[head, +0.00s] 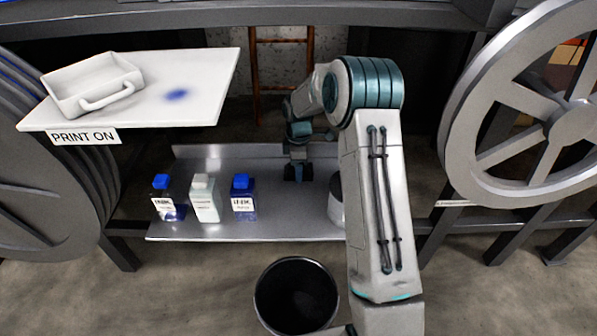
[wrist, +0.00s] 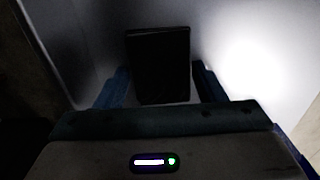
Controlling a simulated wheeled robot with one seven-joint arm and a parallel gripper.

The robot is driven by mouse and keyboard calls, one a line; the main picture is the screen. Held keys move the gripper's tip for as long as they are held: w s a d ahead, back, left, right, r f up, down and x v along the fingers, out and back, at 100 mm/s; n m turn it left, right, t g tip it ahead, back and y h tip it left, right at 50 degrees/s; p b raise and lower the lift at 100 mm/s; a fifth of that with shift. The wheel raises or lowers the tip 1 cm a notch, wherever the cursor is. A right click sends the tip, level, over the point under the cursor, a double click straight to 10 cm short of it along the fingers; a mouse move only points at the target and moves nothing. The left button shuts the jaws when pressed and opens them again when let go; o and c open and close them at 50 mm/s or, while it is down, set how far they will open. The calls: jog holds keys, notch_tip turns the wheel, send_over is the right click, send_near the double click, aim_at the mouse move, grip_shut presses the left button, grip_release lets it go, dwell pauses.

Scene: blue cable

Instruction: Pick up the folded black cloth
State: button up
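The folded black cloth (wrist: 159,62) shows in the wrist view as a dark upright rectangle on the pale grey surface. My gripper (wrist: 161,72) has its two blue fingers apart, one on each side of the cloth's lower part. The fingers look very near its edges; whether they touch it is too dark to tell. In the head view my gripper (head: 298,172) points down low over the grey metal shelf (head: 280,220), near its back. The cloth cannot be made out clearly there, as the gripper covers that spot.
Two blue-capped ink bottles (head: 168,198) (head: 243,197) and a white bottle (head: 205,200) stand left of my gripper. A pale round container (head: 336,203) is partly hidden behind my arm. A black bin (head: 296,297) stands in front. A white board (head: 205,85) holds a white tray (head: 95,83).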

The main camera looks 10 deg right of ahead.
jog(key=c, duration=0.5)
jog(key=shift+o, duration=0.2)
jog(key=shift+r, duration=0.1)
jog(key=shift+r, duration=0.65)
notch_tip(320, 180, up, 3)
jog(key=shift+w+f+p, duration=0.1)
jog(key=shift+p, duration=0.45)
jog(key=s+d+r+p, duration=0.1)
jog(key=s+d+r, duration=0.1)
jog(key=d, duration=0.3)
jog(key=s+d+r, duration=0.2)
jog(key=d+r, duration=0.2)
jog(key=d, duration=0.2)
jog(key=shift+s+r+p, duration=0.25)
jog(key=shift+r+p, duration=0.1)
jog(key=shift+r, duration=0.05)
jog(key=shift+o, duration=0.4)
jog(key=shift+a, duration=0.15)
